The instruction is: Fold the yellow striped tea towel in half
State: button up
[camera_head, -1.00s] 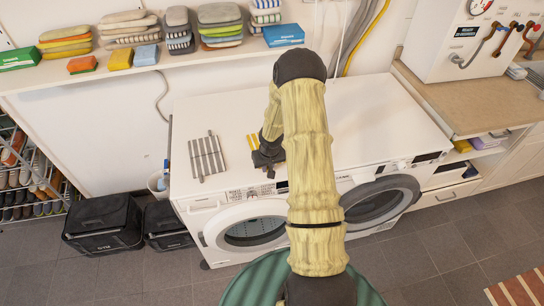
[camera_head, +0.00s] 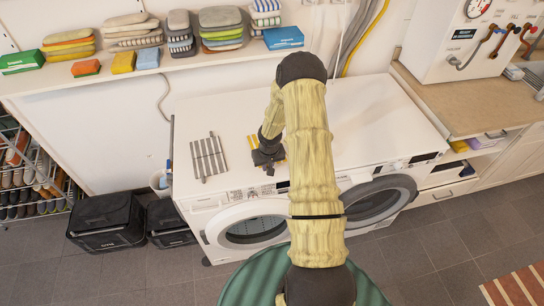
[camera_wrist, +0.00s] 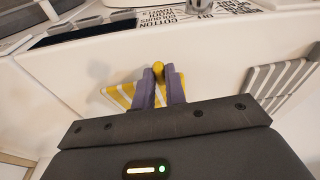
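The yellow striped tea towel (camera_head: 253,141) lies on the white top of the left machine, mostly hidden behind my arm and gripper. In the wrist view its yellow and white stripes (camera_wrist: 119,94) show to the left of the fingers, and a little yellow shows to the right. My gripper (camera_head: 266,164) is low over the towel near the machine's front edge. In the wrist view my gripper (camera_wrist: 159,78) has its two fingers close together, with a bunched bit of yellow cloth between the tips. The towel's full outline is hidden.
A grey striped towel (camera_head: 208,157) lies on the machine top to the left; it also shows in the wrist view (camera_wrist: 283,78). The control panel (camera_head: 250,193) runs along the front. The machine top behind is clear. A shelf (camera_head: 200,62) with folded cloths is above.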

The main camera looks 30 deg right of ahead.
jog(key=shift+w+r+p, duration=0.1)
jog(key=shift+r+p, duration=0.4)
jog(key=shift+p, duration=1.05)
jog(key=shift+r, duration=0.15)
jog(key=shift+w+r+g+p, duration=0.1)
jog(key=shift+r+g+p, duration=0.2)
jog(key=shift+p, duration=0.6)
jog(key=shift+w+r+g+p, duration=0.15)
jog(key=shift+r+g+p, duration=0.35)
jog(key=shift+p, duration=0.9)
jog(key=shift+r, duration=0.1)
jog(key=shift+w+d+r+g+p, duration=0.1)
jog(key=shift+w+r+g+p, duration=0.05)
jog(key=shift+r+p, duration=0.35)
jog(key=shift+w+r+g+p, duration=0.1)
jog(key=shift+r+g+p, duration=0.05)
jog(key=shift+r+p, duration=0.3)
jog(key=shift+r, duration=0.1)
jog(key=shift+w+r+g+y+p, duration=0.15)
jog(key=shift+r+g+p, duration=0.1)
jog(key=shift+r, duration=0.25)
jog(key=shift+w+r+g+y+p, duration=0.15)
jog(key=shift+r+g, duration=0.1)
jog(key=shift+r, duration=0.2)
